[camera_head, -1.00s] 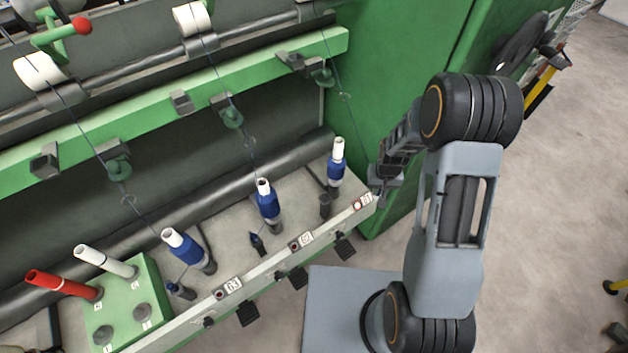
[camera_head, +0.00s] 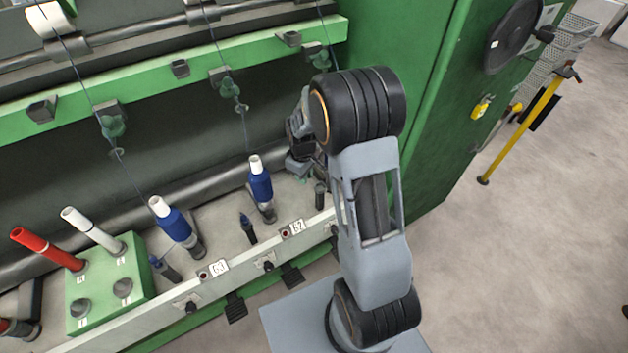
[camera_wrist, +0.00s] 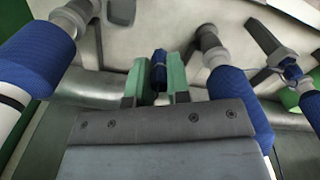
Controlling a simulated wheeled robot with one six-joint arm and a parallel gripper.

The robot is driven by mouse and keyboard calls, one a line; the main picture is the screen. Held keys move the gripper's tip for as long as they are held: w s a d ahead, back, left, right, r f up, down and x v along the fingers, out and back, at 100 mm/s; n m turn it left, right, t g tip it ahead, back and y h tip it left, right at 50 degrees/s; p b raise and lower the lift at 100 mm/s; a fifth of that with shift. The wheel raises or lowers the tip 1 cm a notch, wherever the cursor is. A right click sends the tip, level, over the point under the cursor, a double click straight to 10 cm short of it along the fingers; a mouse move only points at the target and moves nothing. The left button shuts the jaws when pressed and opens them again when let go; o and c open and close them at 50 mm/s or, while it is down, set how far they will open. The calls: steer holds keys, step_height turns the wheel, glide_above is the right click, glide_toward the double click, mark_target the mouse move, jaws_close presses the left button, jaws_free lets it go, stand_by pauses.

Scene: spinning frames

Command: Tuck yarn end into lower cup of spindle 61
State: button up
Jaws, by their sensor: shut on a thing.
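My gripper (camera_head: 302,170) is in front of the machine at the right end of the spindle row, and my arm covers spindle 61 and its number in the head view. In the wrist view, the green-padded fingers (camera_wrist: 158,82) are shut on a small blue yarn end (camera_wrist: 159,66). A dark lower cup (camera_head: 319,195) stands just below and right of the gripper in the head view, with no blue visible in it. A blue bobbin (camera_wrist: 30,52), apparently spindle 61's, is at the left of the wrist view.
Spindle 62's blue bobbin (camera_head: 261,185) stands close left of the gripper; its cup (camera_head: 249,228) holds blue yarn. Spindle 63's bobbin (camera_head: 175,225) is further left. A green block (camera_head: 105,285) holds red and white tubes. Floor at right is largely clear.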

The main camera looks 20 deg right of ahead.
steer(key=d+n+b, duration=0.1)
steer(key=n+b, duration=0.1)
steer(key=d+n+b, duration=0.1)
steer(key=n+b, duration=0.1)
steer(key=b, duration=0.1)
steer(key=d+r+n+b, duration=0.1)
steer(key=d+n+b, duration=0.1)
steer(key=shift+d+n, duration=0.1)
steer(key=shift+n, duration=0.3)
steer(key=shift+s+d+r+n+b, duration=0.4)
steer(key=shift+d+r+n+b, duration=0.15)
steer(key=shift+n+b, duration=0.6)
steer(key=shift+f, duration=0.1)
steer(key=shift+f+b, duration=2.65)
steer(key=shift+f, duration=0.7)
steer(key=o, duration=0.7)
